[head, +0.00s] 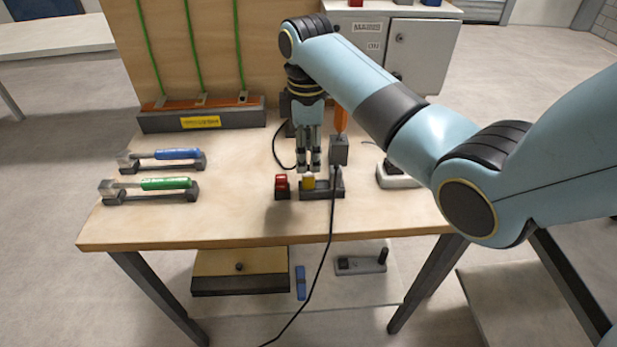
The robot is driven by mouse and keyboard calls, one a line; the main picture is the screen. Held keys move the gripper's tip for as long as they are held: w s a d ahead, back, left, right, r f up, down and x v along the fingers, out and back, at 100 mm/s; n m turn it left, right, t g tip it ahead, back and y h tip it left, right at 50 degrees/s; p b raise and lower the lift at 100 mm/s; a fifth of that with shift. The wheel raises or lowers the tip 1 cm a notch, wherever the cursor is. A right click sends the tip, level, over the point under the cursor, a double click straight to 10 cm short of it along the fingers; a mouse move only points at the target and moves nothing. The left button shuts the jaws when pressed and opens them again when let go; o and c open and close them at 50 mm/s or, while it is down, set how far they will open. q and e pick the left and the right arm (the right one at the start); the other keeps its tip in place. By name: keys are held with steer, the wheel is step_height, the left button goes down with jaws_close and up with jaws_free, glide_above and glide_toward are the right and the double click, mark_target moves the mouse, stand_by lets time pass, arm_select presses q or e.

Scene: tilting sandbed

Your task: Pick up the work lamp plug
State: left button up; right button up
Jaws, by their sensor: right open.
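My right gripper (308,166) points straight down over the table, open, its fingertips just above or beside a small yellow block (308,182). I cannot tell whether they touch. The yellow block sits at the left end of a dark grey holder (322,193). A grey upright block (339,150) stands at the holder's right, with an orange piece (341,118) rising behind it. A black cable (331,225) runs from there over the table's front edge to the floor. I cannot tell for certain which piece is the work lamp plug. My left gripper is out of view.
A red block (282,183) on a dark base stands close left of the holder. Blue-handled (178,154) and green-handled (165,184) tools lie at the table's left. A grey-white base (397,176) stands at right, partly behind my arm. The table (235,220) is clear left of centre.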

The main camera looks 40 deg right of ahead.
mark_target(309, 166)
steer(key=f, duration=0.6)
steer(key=shift+d+f, duration=0.15)
steer(key=shift+d, duration=0.05)
jaws_close()
